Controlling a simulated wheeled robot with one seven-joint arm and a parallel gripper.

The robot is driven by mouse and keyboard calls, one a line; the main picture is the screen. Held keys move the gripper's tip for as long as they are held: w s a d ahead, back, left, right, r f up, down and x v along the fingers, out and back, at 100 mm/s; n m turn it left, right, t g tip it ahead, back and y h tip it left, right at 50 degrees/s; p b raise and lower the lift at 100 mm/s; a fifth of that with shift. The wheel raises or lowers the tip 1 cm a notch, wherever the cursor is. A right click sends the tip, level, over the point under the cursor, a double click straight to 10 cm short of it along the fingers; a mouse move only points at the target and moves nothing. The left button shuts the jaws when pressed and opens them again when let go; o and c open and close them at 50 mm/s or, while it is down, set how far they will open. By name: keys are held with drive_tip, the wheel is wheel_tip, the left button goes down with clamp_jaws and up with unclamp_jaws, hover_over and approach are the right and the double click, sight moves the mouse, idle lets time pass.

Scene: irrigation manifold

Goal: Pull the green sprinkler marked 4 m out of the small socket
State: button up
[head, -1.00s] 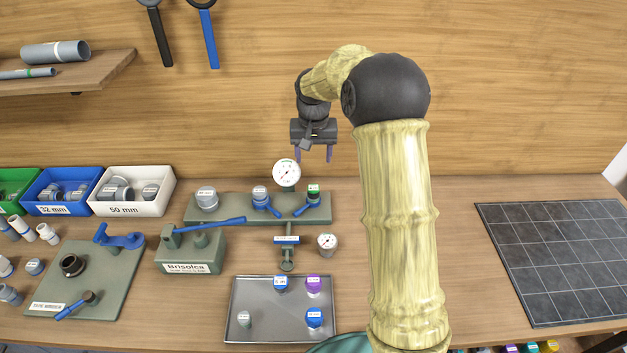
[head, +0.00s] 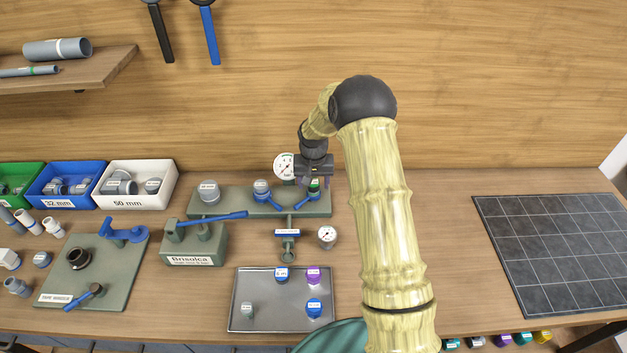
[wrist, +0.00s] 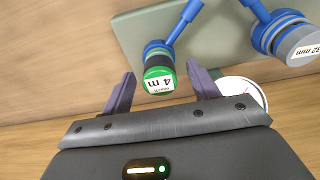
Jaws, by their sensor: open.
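The green sprinkler marked 4 m (wrist: 158,80) sits upright in a socket with a blue handle at the right end of the grey-green manifold board (head: 325,207). In the head view the sprinkler (head: 314,187) is partly hidden by my gripper (head: 315,181). In the wrist view my gripper (wrist: 160,90) is open, with one purple finger on each side of the sprinkler. I cannot tell how far down the fingers reach, and no contact shows.
A gauge (head: 284,166) stands close behind and left of my gripper. A blue-collared 32 mm fitting (head: 262,190) and a grey cap (head: 209,191) share the board. A metal tray (head: 258,320) with several sprinklers lies in front. A dark tiled mat (head: 560,250) lies at the right.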

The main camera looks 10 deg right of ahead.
sight(314, 181)
drive_tip(key=shift+f, duration=0.1)
drive_tip(key=c, duration=1.2)
drive_tip(key=shift+o, duration=0.2)
drive_tip(key=shift+r, duration=0.2)
drive_tip(key=shift+r+p, duration=1.85)
drive_tip(key=shift+r, duration=1)
drive_tip(key=shift+r+p, duration=1.3)
drive_tip(key=shift+r, duration=0.7)
